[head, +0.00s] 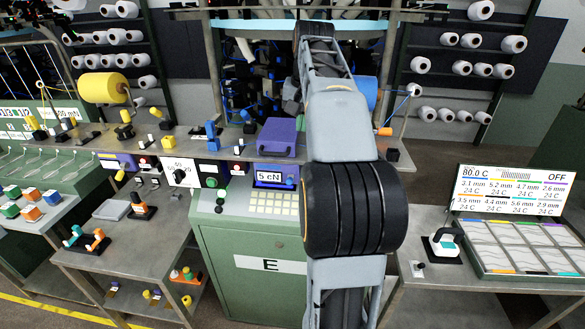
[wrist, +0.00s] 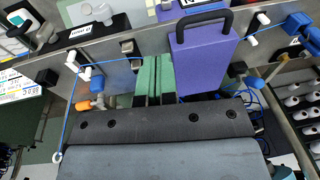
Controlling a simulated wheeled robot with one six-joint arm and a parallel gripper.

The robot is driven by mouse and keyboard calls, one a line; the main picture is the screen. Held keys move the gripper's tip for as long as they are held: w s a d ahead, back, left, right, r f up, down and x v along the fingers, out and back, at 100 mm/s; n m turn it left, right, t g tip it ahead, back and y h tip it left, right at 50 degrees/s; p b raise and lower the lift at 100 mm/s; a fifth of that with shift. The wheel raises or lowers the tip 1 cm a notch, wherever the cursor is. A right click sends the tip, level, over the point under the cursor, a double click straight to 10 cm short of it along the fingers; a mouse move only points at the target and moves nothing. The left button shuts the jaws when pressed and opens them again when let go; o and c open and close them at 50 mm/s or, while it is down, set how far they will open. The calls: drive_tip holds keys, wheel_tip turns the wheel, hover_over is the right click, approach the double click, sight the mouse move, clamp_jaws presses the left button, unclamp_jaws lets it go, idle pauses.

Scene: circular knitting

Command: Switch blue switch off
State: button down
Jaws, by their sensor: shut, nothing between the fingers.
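A blue lever-like switch (head: 211,131) stands on the metal rail in the head view, left of the purple box. Blue parts on the rail, likely this switch (wrist: 300,24), show at the upper right of the wrist view, beyond the purple box. My gripper (wrist: 153,60) shows its two green fingers together in the wrist view, shut and empty, in front of the rail. It is beside the purple box and apart from the blue parts. In the head view my arm hides the gripper. I cannot tell the switch's position.
The purple box (head: 278,137) with a black handle stands on the rail close to my fingers. An orange-and-blue part (wrist: 90,82) and a blue thread are at the left of the wrist view. A green cabinet (head: 230,262) is below the rail.

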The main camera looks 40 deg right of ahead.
hover_over(292, 178)
drive_tip(key=d, duration=0.2)
wheel_tip(292, 178, down, 10)
drive_tip(key=shift+s+a+f, duration=0.15)
drive_tip(key=shift+a+f, duration=0.35)
drive_tip(key=shift+f, duration=0.05)
drive_tip(key=shift+s+a+f, duration=0.15)
drive_tip(key=shift+a+f, duration=0.3)
drive_tip(key=shift+f, duration=0.1)
drive_tip(key=shift+a+f, duration=0.3)
drive_tip(key=shift+f, duration=0.3)
drive_tip(key=shift+s+f+b, duration=0.1)
drive_tip(key=shift+f+b, duration=0.05)
drive_tip(key=shift+b, duration=0.25)
